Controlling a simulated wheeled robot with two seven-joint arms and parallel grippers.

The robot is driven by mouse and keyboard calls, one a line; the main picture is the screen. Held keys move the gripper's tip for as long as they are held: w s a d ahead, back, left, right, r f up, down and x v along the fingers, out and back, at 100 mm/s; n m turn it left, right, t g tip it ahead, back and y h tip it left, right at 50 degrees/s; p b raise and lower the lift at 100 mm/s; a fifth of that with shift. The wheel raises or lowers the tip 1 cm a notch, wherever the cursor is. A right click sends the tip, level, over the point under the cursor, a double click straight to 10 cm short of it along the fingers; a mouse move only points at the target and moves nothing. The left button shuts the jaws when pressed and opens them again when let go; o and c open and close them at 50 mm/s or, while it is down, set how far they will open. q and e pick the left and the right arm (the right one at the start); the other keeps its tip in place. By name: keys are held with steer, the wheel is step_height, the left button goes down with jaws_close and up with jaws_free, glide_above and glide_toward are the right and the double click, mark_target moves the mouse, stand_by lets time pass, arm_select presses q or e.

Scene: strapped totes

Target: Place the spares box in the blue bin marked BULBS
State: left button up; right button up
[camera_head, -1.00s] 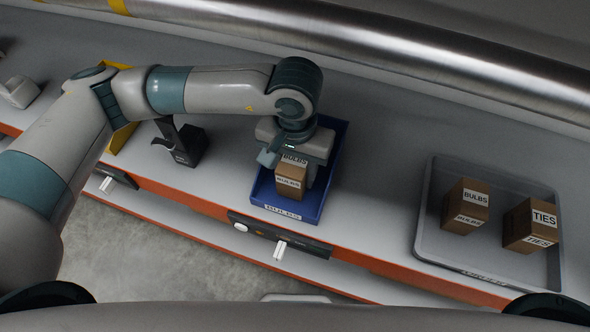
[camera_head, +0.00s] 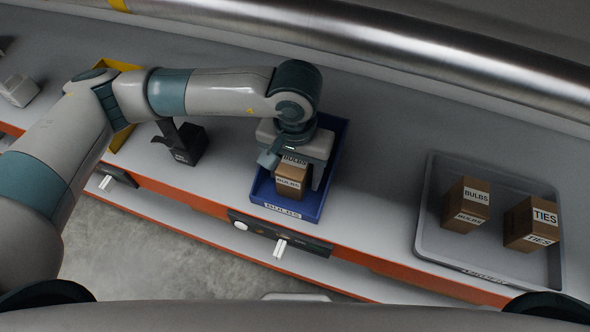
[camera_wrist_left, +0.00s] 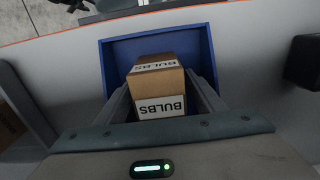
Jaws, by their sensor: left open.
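The blue bin (camera_head: 326,190) marked BULBS stands on the grey counter below my left arm; its blue wall also shows in the left wrist view (camera_wrist_left: 180,35). A brown box (camera_head: 290,178) with white BULBS labels sits inside the bin; it also shows in the left wrist view (camera_wrist_left: 158,85). My left gripper (camera_head: 292,172) is over the bin with its fingers on either side of this box, and is open. In the left wrist view the left gripper (camera_wrist_left: 162,100) has the box between its fingers. I see no box labelled spares. My right gripper is not in view.
A grey tray (camera_head: 433,190) at the right holds a BULBS box (camera_head: 466,206) and a TIES box (camera_head: 533,224). A black device (camera_head: 182,145) and a yellow bin (camera_head: 124,137) stand left of the blue bin. A metal rail (camera_head: 400,55) runs along the back. The counter between bin and tray is clear.

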mark_target(296, 161)
arm_select(q)
steer(key=shift+r, duration=0.6)
step_height(296, 161, up, 6)
steer(key=shift+f+b, duration=0.25)
steer(key=shift+b, duration=0.95)
steer(key=shift+r, duration=0.5)
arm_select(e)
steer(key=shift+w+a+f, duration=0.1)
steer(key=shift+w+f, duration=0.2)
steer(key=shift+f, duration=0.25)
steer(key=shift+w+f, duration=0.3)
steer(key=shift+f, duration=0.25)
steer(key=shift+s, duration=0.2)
arm_select(q)
steer(key=shift+d+r, duration=0.1)
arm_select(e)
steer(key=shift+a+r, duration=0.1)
